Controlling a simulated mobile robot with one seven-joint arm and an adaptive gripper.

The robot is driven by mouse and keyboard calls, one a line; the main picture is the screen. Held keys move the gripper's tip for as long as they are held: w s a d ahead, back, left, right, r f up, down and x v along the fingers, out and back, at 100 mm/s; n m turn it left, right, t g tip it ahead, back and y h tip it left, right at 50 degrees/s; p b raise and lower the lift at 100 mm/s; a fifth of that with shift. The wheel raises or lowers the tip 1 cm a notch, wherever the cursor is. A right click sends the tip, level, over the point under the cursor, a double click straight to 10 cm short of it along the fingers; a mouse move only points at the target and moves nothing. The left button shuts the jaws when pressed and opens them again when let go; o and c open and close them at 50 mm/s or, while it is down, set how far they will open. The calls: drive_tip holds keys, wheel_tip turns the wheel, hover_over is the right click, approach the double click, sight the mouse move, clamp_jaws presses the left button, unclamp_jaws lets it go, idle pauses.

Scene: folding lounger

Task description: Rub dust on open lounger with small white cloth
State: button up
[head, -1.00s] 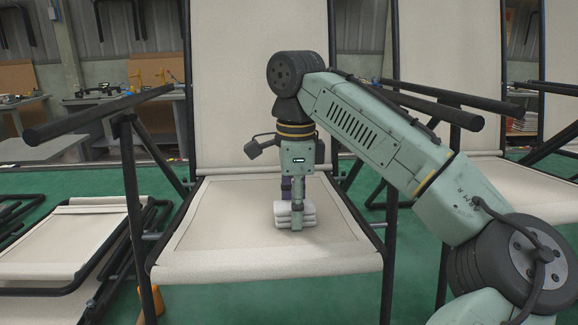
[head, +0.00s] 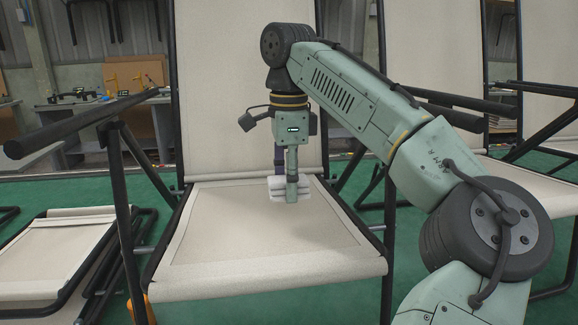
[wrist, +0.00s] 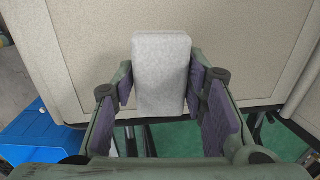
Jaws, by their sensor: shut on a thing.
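The open lounger has a cream fabric seat (head: 235,250) and an upright cream backrest (head: 225,100) on a black frame. My gripper (head: 284,188) points down over the rear part of the seat, close to the foot of the backrest. It is shut on the small white cloth (head: 274,187), a thick folded pad partly hidden by a finger. In the wrist view the cloth (wrist: 161,75) sits between the fingertips (wrist: 162,88), with cream fabric behind it. Whether the cloth touches the fabric is unclear. I cannot make out dust on the seat.
The lounger's black armrests flank the seat, left (head: 75,125) and right (head: 465,105). A folded lounger (head: 50,255) lies low at the left. Another open lounger (head: 435,50) stands at the right. Workbenches (head: 90,110) stand behind. Green floor (head: 400,225) shows between them.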

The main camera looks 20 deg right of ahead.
drive_tip(key=shift+r, duration=1.5)
drive_tip(key=shift+s, duration=0.15)
